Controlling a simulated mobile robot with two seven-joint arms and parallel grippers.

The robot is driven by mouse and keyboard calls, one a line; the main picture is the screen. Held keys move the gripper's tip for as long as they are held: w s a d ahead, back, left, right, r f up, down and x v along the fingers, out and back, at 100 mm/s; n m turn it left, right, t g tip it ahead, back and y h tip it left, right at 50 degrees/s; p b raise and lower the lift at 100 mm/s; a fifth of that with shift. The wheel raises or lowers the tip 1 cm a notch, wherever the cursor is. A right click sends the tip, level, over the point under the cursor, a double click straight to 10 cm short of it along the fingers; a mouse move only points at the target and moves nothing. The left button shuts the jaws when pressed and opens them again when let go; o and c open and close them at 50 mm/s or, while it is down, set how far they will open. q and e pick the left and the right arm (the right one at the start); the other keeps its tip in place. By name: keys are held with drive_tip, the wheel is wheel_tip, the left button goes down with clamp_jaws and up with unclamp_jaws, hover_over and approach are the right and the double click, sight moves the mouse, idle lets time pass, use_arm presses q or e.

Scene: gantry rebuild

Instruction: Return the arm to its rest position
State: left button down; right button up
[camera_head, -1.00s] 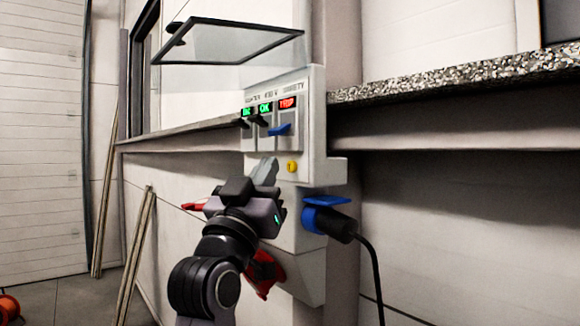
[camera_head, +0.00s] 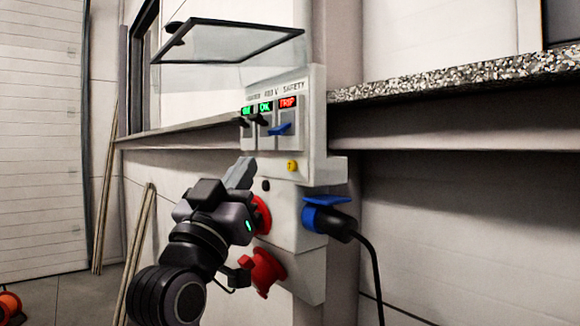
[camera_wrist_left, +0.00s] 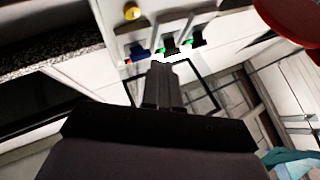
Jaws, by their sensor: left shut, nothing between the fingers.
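My left gripper (camera_head: 240,172) is in front of the lower left part of the grey electrical panel (camera_head: 316,125). Its fingers are together, point up and hold nothing. In the left wrist view the shut fingers (camera_wrist_left: 161,85) point toward the row of switches. My left arm comes up from the bottom of the head view and hides part of the lower box. My right gripper is not in view.
The panel has two black switches under green displays, a blue switch (camera_head: 280,129) under a red TRIP display and a yellow button (camera_head: 292,166). Below are red sockets (camera_head: 266,271) and a blue socket (camera_head: 318,216) with a black plug (camera_head: 336,226). A clear cover (camera_head: 225,42) stands raised above.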

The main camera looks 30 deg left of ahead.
use_arm(q)
drive_tip(key=w+f+g, duration=0.1)
drive_tip(key=w+f, duration=0.1)
drive_tip(key=f, duration=0.3)
drive_tip(key=w+d+f+m+g+h, duration=0.1)
drive_tip(key=f, duration=0.3)
drive_tip(key=w+d+f+m+g+h, duration=0.1)
drive_tip(key=w+f, duration=0.1)
drive_tip(key=f, duration=0.3)
drive_tip(key=shift+w+d+f, duration=0.15)
drive_tip(key=shift+w+f, duration=0.15)
drive_tip(key=shift+w, duration=0.05)
wheel_tip(320, 180, down, 21)
drive_tip(key=s+d+m+g+h, duration=0.1)
drive_tip(key=d+g+h, duration=0.15)
drive_tip(key=g, duration=0.25)
drive_tip(key=s+d+f+g, duration=0.2)
drive_tip(key=s+f+g, duration=0.1)
drive_tip(key=s+f, duration=0.7)
drive_tip(key=s+d+f+m+g+h, duration=0.1)
drive_tip(key=s+d+f+g, duration=0.1)
drive_tip(key=s+f, duration=0.9)
wheel_tip(320, 180, down, 7)
drive_tip(key=shift+d+g, duration=0.4)
drive_tip(key=shift+g, duration=0.4)
drive_tip(key=shift+w, duration=0.1)
